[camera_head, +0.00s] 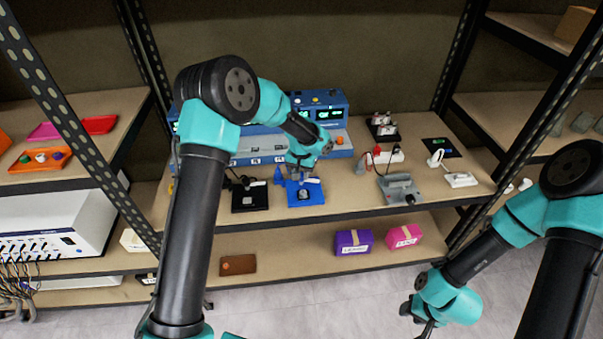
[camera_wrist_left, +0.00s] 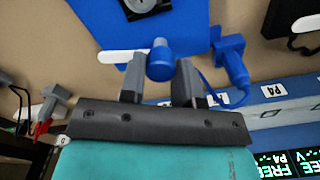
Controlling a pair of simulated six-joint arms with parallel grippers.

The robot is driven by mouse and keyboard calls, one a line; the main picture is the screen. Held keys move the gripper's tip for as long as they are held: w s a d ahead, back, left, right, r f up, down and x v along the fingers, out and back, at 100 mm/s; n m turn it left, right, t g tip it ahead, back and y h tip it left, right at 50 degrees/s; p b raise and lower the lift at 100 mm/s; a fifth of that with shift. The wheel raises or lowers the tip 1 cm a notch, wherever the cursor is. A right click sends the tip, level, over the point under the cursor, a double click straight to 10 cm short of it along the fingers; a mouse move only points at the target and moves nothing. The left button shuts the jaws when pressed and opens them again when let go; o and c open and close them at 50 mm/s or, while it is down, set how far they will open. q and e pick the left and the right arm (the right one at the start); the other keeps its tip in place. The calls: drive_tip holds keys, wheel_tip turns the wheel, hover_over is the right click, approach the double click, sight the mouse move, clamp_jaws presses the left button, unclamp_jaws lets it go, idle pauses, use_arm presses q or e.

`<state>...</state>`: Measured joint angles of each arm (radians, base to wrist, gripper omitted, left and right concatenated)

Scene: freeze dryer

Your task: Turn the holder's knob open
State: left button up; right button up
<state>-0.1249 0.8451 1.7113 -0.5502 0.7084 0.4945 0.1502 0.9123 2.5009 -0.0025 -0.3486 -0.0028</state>
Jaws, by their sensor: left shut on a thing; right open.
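The blue holder (camera_head: 316,198) lies flat on the bench with a small dark and silver piece on it. It also shows at the top of the left wrist view (camera_wrist_left: 190,22). A blue round-ended knob (camera_wrist_left: 160,64) sits at the holder's near edge in that view. My left gripper (camera_wrist_left: 160,80) is shut on the knob, one grey finger on each side. In the head view my left gripper (camera_head: 299,174) is just behind the holder, and the knob is hard to make out there. My right gripper (camera_head: 411,309) is open and empty, low at the right, away from the bench.
A blue plug with a cable (camera_wrist_left: 230,62) stands beside the gripper. A black holder (camera_head: 250,197) lies left of the blue one. The blue freeze dryer (camera_head: 335,103) is behind. A grey device (camera_head: 400,187) and white power strip (camera_head: 390,156) are to the right.

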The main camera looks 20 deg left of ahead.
use_arm(q)
drive_tip(key=shift+n, duration=1.3)
drive_tip(key=o, duration=0.9)
drive_tip(key=shift+o, duration=0.2)
drive_tip(key=shift+r, duration=0.1)
wheel_tip(320, 180, up, 17)
drive_tip(key=shift+r, duration=0.15)
